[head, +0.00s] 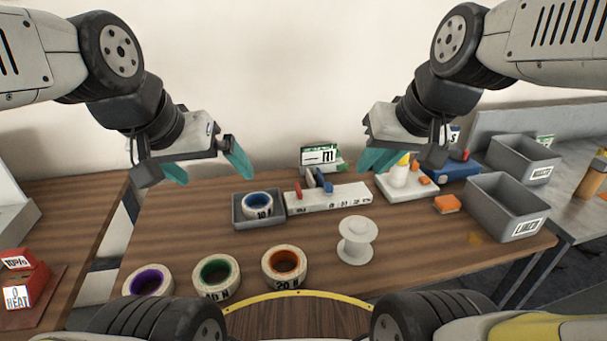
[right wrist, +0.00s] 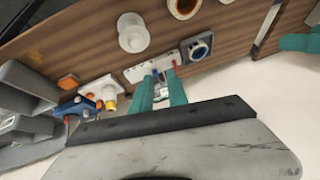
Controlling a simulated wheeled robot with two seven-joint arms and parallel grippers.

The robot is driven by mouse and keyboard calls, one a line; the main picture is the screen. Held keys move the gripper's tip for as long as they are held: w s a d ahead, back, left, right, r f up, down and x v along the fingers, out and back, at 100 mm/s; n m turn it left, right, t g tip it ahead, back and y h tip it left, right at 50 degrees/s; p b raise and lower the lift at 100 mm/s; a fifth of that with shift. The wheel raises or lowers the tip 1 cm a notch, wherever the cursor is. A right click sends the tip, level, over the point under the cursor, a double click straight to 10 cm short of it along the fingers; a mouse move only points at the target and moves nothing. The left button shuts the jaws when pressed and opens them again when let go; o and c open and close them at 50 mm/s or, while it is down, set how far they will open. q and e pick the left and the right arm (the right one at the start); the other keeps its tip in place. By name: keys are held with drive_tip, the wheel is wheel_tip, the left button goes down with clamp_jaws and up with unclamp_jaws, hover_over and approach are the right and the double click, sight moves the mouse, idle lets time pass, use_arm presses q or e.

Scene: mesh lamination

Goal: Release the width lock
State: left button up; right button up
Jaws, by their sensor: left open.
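A long white fixture (head: 335,199) with printed marks along its front lies on the table. It carries a red lever (head: 298,191), a grey upright part (head: 310,178) and a blue lever (head: 325,182); which one is the width lock I cannot tell. The white fixture also shows in the right wrist view (right wrist: 138,71), partly behind the teal fingers. My right gripper (head: 378,159) is above and right of the fixture. In the right wrist view (right wrist: 160,84) its fingers are apart, with nothing held. My left gripper (head: 207,165) is open and empty, above and left of the fixture.
A grey tray (head: 246,222) holds a blue-cored roll (head: 258,204). A white spool (head: 356,240) and several tape rolls stand in front. At right are a white base with bottle (head: 398,172), an orange block (head: 446,203) and grey bins (head: 502,208).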

drive_tip(key=shift+n+g+y, duration=0.9)
drive_tip(key=w+a+f, duration=0.1)
drive_tip(key=w, duration=0.3)
drive_tip(key=w+a+f, duration=0.1)
drive_tip(key=w+f, duration=0.1)
drive_tip(key=w, duration=0.2)
drive_tip(key=w+a+f, duration=0.1)
drive_tip(key=w, duration=0.3)
drive_tip(key=shift+w+a+f, duration=0.2)
drive_tip(key=shift+w, duration=0.05)
clamp_jaws()
drive_tip(key=y, duration=0.2)
approach(298, 191)
drive_tip(key=shift+n+g, duration=0.3)
drive_tip(key=shift+n, duration=0.1)
drive_tip(key=w+d, duration=0.1)
drive_tip(key=w+d+r, duration=0.1)
drive_tip(key=w+d, duration=0.1)
drive_tip(key=shift+w+d, duration=0.1)
drive_tip(key=shift+d, duration=0.05)
drive_tip(key=shift+f, duration=0.1)
drive_tip(key=x, duration=0.9)
drive_tip(key=shift+w+a+f, duration=0.15)
drive_tip(key=shift+a+f, duration=0.1)
drive_tip(key=shift+a, duration=0.05)
